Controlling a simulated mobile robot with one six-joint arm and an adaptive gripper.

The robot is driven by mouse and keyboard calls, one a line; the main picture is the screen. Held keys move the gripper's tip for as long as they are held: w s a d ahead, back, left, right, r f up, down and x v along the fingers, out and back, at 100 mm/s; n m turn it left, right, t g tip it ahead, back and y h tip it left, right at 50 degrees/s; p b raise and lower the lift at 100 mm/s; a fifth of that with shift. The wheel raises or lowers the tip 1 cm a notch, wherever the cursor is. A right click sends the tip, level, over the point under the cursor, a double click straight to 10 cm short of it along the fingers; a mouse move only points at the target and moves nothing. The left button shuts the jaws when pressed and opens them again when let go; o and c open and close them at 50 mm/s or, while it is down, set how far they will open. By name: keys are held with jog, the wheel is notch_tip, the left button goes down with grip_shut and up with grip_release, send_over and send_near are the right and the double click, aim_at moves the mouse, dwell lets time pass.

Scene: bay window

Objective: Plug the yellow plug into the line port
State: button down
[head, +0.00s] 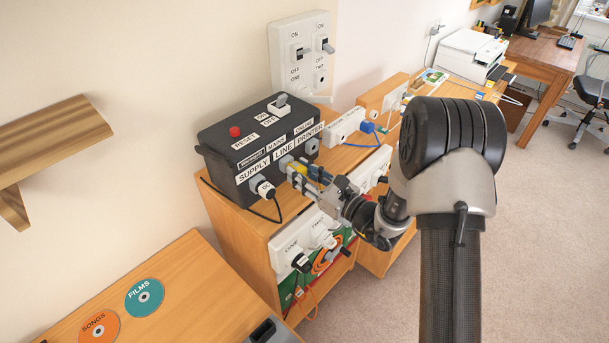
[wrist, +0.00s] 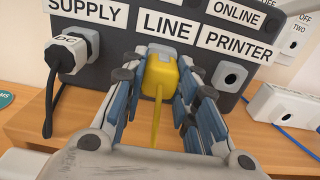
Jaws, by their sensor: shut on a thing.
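The yellow plug (wrist: 160,76) is held between the blue-padded fingers of my gripper (wrist: 158,88). Its yellow cord hangs toward the camera in the wrist view. The plug points at the face of the black box (head: 228,165), right under the LINE label (wrist: 168,27). The line port is mostly hidden behind the plug, and I cannot tell how deep the plug sits in it. In the head view, my gripper (head: 308,178) is at the box front, with a bit of the yellow plug (head: 298,167) showing.
A white DC plug (wrist: 68,52) sits in the supply port on the left. The printer port (wrist: 230,76) on the right is empty. A white power strip (head: 347,125) stands to the right of the box. A shelf (head: 60,135) juts from the wall at left.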

jog(key=shift+w+a, duration=0.35)
jog(key=shift+a, duration=0.05)
jog(key=c, duration=1.2)
grip_release()
jog(key=v, duration=1.2)
jog(key=shift+r, duration=0.15)
